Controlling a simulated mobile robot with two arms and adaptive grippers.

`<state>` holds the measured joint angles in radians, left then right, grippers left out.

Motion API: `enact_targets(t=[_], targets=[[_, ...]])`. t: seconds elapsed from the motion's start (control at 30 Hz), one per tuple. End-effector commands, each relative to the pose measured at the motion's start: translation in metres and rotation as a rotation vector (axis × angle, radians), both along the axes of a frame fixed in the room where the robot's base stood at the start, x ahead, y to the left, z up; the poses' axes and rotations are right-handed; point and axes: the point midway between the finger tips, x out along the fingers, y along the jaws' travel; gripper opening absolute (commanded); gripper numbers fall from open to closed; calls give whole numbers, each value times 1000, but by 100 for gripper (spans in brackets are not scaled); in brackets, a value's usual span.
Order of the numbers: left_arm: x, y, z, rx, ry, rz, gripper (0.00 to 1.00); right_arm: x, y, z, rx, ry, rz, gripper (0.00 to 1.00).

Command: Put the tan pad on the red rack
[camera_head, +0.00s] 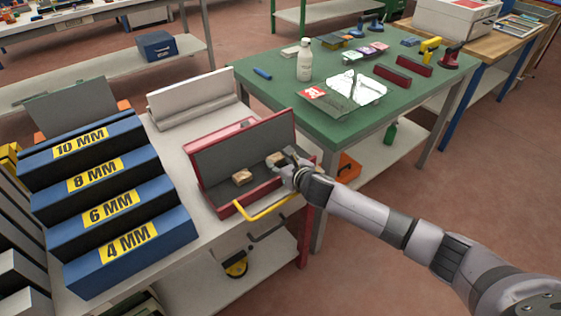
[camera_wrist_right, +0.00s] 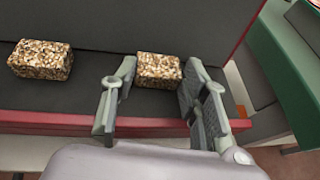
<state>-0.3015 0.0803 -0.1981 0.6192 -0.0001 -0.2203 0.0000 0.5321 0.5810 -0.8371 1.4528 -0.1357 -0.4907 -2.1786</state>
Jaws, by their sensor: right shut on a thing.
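The red rack (camera_head: 240,146) has a dark grey lining and stands on the light bench. A speckled tan pad (camera_head: 275,159) is at its right part, between the fingers of my right gripper (camera_head: 282,164). In the right wrist view the same pad (camera_wrist_right: 158,68) shows between both fingers (camera_wrist_right: 157,92), which are shut on it. I cannot tell whether it touches the rack's floor. A second tan pad (camera_head: 242,176) lies in the rack to the left; it also shows in the wrist view (camera_wrist_right: 40,60). My left gripper is not in view.
Blue stepped bins (camera_head: 110,205) with yellow labels stand to the left. A yellow handle (camera_head: 268,209) is at the rack's front. The green table (camera_head: 275,85) behind holds a white bottle (camera_head: 304,62) and several tools. A light grey angled holder (camera_head: 190,98) stands behind the rack.

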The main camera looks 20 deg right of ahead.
Motion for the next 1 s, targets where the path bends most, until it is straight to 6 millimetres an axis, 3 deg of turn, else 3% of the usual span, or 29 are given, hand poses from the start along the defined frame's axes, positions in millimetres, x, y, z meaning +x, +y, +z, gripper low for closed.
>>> enact_targets(t=[0.03,0.07,0.37,0.73,1.0], targets=[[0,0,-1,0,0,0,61,0,0,-3,0,1,0,31],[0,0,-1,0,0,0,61,0,0,-3,0,1,0,42],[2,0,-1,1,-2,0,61,0,0,-2,0,0,0,62],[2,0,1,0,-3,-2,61,-1,0,2,-1,0,0,62],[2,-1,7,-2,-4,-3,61,-36,-8,16,-3,0,1,62]])
